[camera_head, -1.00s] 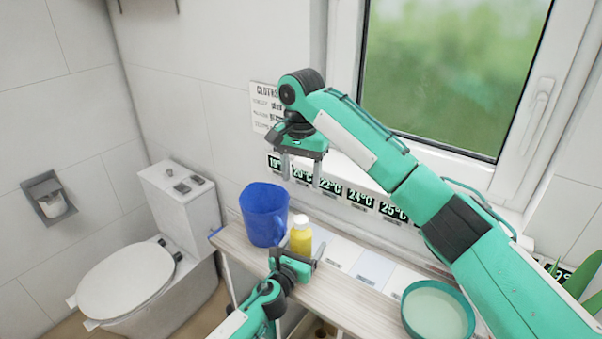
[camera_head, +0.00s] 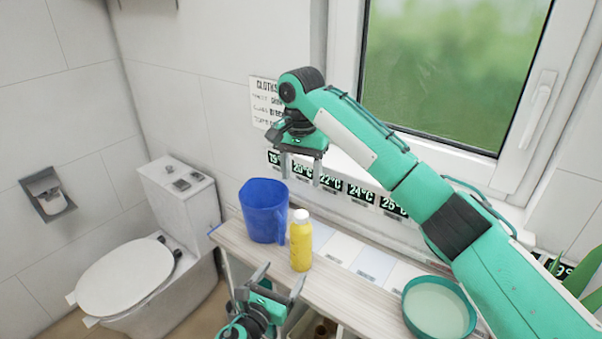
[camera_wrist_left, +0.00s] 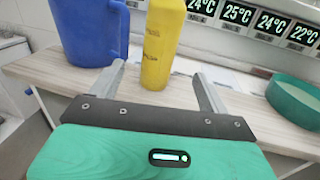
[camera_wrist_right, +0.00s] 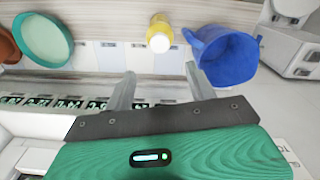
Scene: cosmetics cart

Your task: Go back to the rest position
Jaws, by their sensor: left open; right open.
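My left gripper (camera_head: 281,275) is open and empty, low in the head view, in front of the cart's near edge. A yellow bottle (camera_head: 301,250) with a white cap stands upright on the wooden cart top, just beyond it. In the left wrist view the bottle (camera_wrist_left: 161,45) shows between and beyond the open fingers, apart from them. My right gripper (camera_head: 301,180) is open and empty, pointing down in front of the wall above the back of the cart. The right wrist view looks down on the bottle (camera_wrist_right: 159,38) past its spread fingers.
A blue jug (camera_head: 263,211) stands beside the bottle, to its left. A green bowl (camera_head: 409,320) is at the right on the cart top (camera_head: 335,292). Temperature labels (camera_head: 360,192) run along the wall behind. A toilet (camera_head: 125,270) stands at the left.

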